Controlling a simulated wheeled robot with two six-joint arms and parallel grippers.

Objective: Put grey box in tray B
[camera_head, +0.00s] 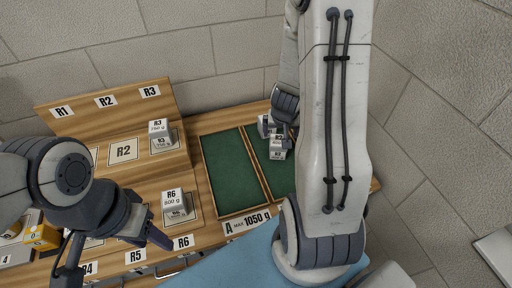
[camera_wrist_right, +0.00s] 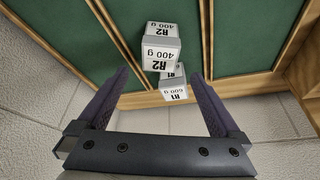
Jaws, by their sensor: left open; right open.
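Several grey-white labelled boxes are in view. The R2 400 g box (camera_head: 277,153) stands in the green-lined tray to the right of tray A, and its label also shows in the right wrist view (camera_wrist_right: 161,52). The R1 600 g box (camera_wrist_right: 174,90) is close to it. My right gripper (camera_wrist_right: 160,75) is open above these two, holding neither. The R3 box (camera_head: 160,138) and the R6 box (camera_head: 174,203) stand on their marked spots. My left gripper (camera_head: 148,238) is open and empty near the R6 box. The right tray's label is hidden behind my right arm.
Tray A (camera_head: 232,172), green-lined and labelled max 1050 g, is empty. The stepped wooden rack (camera_head: 105,120) with R labels stands on the left. A yellow item (camera_head: 40,237) is at the far left. A blue surface (camera_head: 225,266) lies in front; a block wall stands behind.

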